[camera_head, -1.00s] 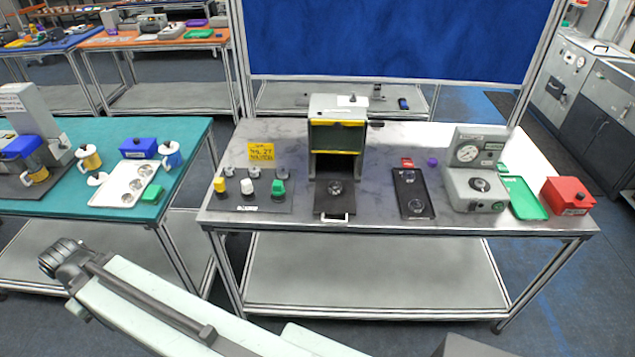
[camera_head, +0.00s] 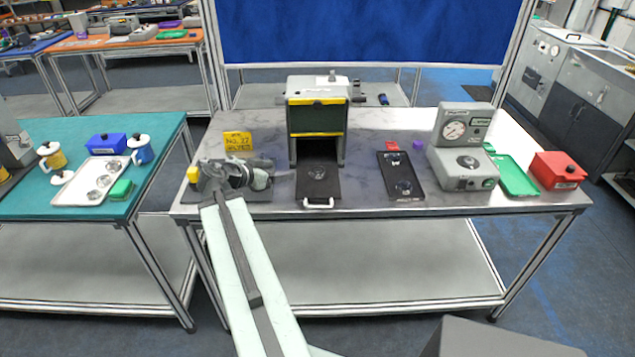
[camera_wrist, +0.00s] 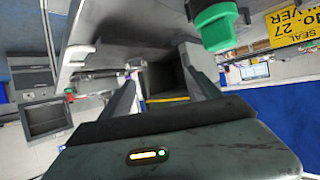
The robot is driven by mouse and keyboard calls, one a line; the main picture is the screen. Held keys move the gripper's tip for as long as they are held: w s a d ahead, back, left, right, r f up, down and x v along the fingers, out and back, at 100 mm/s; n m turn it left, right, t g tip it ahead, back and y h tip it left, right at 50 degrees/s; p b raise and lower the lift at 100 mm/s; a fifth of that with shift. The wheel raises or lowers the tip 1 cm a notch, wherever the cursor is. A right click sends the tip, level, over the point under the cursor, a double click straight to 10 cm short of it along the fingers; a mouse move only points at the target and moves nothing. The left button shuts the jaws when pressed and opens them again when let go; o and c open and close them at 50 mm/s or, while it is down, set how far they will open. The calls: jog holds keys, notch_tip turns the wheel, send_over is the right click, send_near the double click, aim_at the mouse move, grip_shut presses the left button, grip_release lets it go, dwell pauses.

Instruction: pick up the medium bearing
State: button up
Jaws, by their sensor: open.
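Small, shiny ring-like parts that look like bearings lie in separate places in the head view. One ring (camera_head: 403,187) is on the black tray (camera_head: 391,172) right of the yellow-edged machine. Another ring (camera_head: 317,172) is on the machine's dark pulled-out plate. I cannot tell which is the medium bearing. My gripper (camera_head: 238,172) is over the left end of the grey bench, in front of the coloured knobs and well left of both rings. In the wrist view my gripper (camera_wrist: 160,80) has its two fingers apart, with nothing between them. No bearing is clear in that view.
The machine (camera_head: 317,112) stands mid-bench, with a gauge device (camera_head: 465,150), green tray (camera_head: 515,175) and red box (camera_head: 557,170) to the right. A green knob (camera_wrist: 215,27) is close to my gripper. A yellow sign (camera_head: 238,141) stands behind it.

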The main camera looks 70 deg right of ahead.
jog(key=m+g, duration=0.1)
send_near(319, 170)
jog(key=shift+s+d+f+y+b, duration=0.15)
jog(key=shift+d+b, duration=0.25)
jog(key=shift+b, duration=0.05)
jog(key=shift+s+d+f+y+b, duration=0.15)
jog(key=shift+d+b, duration=0.2)
jog(key=shift+b, duration=0.1)
jog(key=shift+b+x, duration=1.15)
jog(key=shift+x, duration=1.65)
jog(key=shift+r, duration=0.1)
grip_shut()
notch_tip(319, 170, up, 10)
jog(key=p, duration=1)
